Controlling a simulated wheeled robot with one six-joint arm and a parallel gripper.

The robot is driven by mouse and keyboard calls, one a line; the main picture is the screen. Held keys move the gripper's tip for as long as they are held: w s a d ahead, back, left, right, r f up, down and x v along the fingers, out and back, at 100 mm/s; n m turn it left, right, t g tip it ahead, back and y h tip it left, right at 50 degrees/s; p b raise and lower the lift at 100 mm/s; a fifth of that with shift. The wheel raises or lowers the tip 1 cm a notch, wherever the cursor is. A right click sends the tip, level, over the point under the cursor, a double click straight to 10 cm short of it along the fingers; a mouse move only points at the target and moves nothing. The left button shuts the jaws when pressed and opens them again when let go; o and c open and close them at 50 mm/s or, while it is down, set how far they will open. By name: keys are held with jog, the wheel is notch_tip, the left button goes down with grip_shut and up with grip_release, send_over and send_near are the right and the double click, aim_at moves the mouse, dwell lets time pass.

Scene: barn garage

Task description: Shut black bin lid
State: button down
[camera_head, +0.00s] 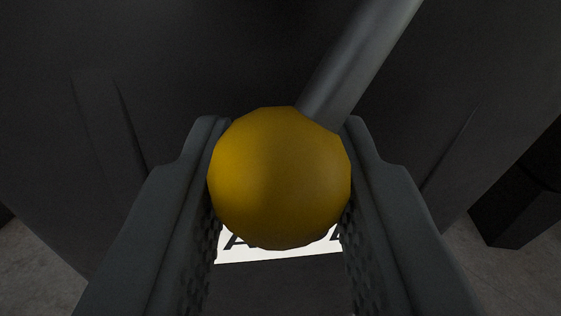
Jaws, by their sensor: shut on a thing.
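My gripper (280,195) is shut on a yellow ball-shaped knob (279,175), with one finger on each side of it. The knob sits at the end of a grey metal rod (362,58) that runs up to the right. Behind it a large dark surface (100,150), which looks like the black bin, fills most of the view. I cannot tell from this view where its lid is or how far it is open. A white label with black letters (280,256) shows below the knob, partly hidden by the knob and fingers.
Grey floor (40,255) shows at the lower left and lower right. A dark block-shaped object (515,205) stands at the right edge. The view is dim and close, so little else shows.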

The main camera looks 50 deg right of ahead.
jog(key=f, duration=0.2)
jog(key=w+f, duration=0.1)
jog(key=shift+w+d, duration=0.1)
jog(key=shift+d, duration=0.25)
jog(key=shift+r, duration=0.1)
dwell(0.7)
jog(key=c, duration=1.1)
grip_release()
jog(key=shift+c, duration=0.2)
jog(key=shift+a, duration=0.1)
jog(key=v, duration=1.7)
jog(key=shift+f, duration=0.3)
jog(key=shift+a, duration=0.1)
